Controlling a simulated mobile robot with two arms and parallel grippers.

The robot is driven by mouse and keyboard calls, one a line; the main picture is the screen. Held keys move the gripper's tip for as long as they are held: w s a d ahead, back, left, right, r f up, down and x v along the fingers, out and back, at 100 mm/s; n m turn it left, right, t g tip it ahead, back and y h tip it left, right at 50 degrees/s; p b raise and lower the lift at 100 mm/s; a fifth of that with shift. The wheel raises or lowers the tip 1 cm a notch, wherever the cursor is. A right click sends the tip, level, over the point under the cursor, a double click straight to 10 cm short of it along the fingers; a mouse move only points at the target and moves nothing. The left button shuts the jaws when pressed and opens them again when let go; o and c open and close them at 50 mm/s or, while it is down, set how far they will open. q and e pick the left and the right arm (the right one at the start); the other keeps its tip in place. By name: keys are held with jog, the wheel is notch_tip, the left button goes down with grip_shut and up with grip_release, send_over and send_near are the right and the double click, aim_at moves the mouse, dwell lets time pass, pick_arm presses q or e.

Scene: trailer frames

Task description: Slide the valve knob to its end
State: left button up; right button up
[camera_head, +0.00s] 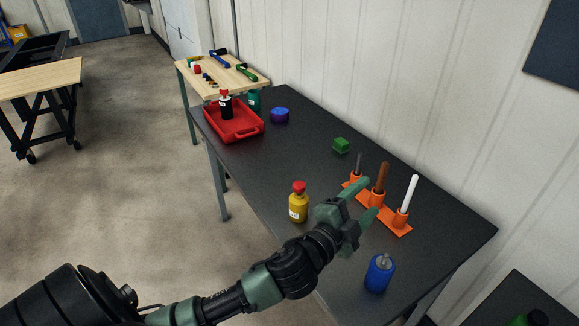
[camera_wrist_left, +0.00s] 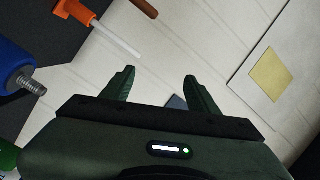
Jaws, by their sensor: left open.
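I cannot clearly identify a valve knob in either view. My left gripper (camera_head: 364,202) is open over the right part of the dark table (camera_head: 310,150). Its fingers also show in the left wrist view (camera_wrist_left: 160,75), with nothing between them. In the head view they point toward an orange rack (camera_head: 389,216) that holds a dark rod (camera_head: 359,163), a brown rod (camera_head: 382,175) and a white rod (camera_head: 412,190), all upright. A blue cylinder (camera_head: 379,274) with a metal stud stands nearer; its threaded stud (camera_wrist_left: 30,84) shows at the left of the wrist view. The right gripper is not seen.
A yellow bottle with a red cap (camera_head: 298,205) stands left of my gripper. A green block (camera_head: 341,145), a purple-blue round item (camera_head: 280,115) and a red tray (camera_head: 235,133) lie farther back. The wall (camera_head: 400,90) borders the table. The table's middle is clear.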

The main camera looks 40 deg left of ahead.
pick_arm(q)
jog(key=w+d+r+m+t+h, duration=0.1)
jog(key=w+d+r+m+h, duration=0.25)
jog(key=r+m+h, duration=0.35)
jog(key=m+g+y, duration=0.7)
jog(key=m+g, duration=0.8)
jog(key=m, duration=0.7)
send_over(299, 184)
jog(key=s+a, duration=0.2)
notch_tip(299, 184, down, 10)
jog(key=x, duration=0.2)
jog(key=p+x, duration=0.1)
jog(key=x, duration=0.1)
jog(key=p+x, duration=0.1)
jog(key=x, duration=0.1)
jog(key=shift+d+f, duration=0.1)
jog(key=shift+d, duration=0.2)
jog(key=shift+w+d+f, duration=0.1)
jog(key=shift+w+f, duration=0.1)
jog(key=shift+f, duration=0.45)
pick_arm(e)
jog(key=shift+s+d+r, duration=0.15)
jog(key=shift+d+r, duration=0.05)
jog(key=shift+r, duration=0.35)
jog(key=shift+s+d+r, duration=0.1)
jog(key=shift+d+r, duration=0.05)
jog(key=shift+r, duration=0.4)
